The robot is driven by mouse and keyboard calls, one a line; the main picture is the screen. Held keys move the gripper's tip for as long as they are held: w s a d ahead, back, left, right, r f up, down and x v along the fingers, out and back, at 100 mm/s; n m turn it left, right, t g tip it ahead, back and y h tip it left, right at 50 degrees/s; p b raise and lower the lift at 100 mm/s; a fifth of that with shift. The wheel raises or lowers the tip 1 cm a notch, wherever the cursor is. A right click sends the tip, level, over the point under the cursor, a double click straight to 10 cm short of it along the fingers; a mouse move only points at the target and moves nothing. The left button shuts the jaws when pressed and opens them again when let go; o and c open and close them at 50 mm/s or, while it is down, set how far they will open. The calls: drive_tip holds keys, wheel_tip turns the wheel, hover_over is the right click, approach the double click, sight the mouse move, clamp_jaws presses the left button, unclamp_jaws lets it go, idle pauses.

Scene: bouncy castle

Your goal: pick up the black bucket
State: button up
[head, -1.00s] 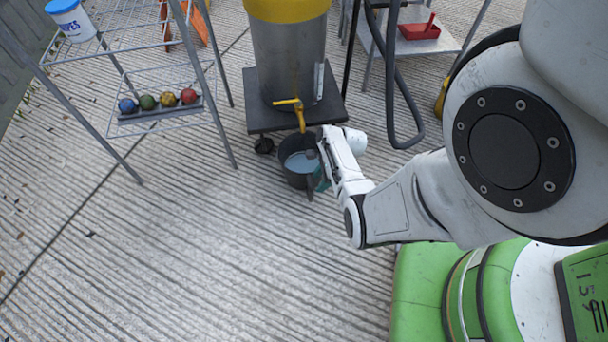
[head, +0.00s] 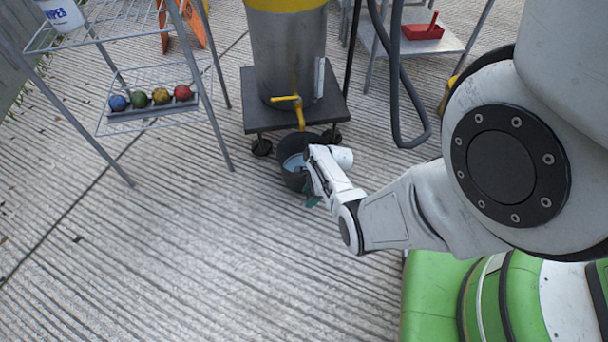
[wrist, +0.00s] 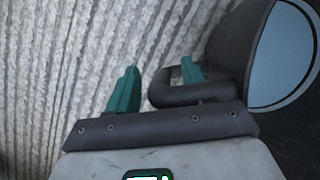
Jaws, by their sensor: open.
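The black bucket (head: 284,172) stands upright on the ground under the yellow tap of a metal drum and holds pale blue liquid. In the wrist view the bucket (wrist: 226,50) is at the right, with a dark loop handle (wrist: 185,97) on its side. My gripper (wrist: 160,66) is open, with teal fingers. The right finger shows inside the handle loop and the left finger is outside it, so the handle's outer bar lies between them. Contact cannot be told. In the head view my gripper (head: 312,198) is at the bucket's near right side and hides the handle.
The drum (head: 288,60) stands on a dark wheeled platform (head: 325,107) just behind the bucket. A wire rack (head: 215,125) with several coloured balls is at the left. A hose (head: 397,90) and a metal table with a red tray (head: 423,32) are behind right. The ribbed ground in front is clear.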

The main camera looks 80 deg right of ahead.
drive_tip(key=shift+w+f, duration=0.15)
drive_tip(key=shift+f, duration=0.25)
drive_tip(key=shift+r, duration=0.1)
drive_tip(key=shift+c, duration=0.3)
clamp_jaws()
idle(0.6)
drive_tip(key=shift+w+d, duration=0.1)
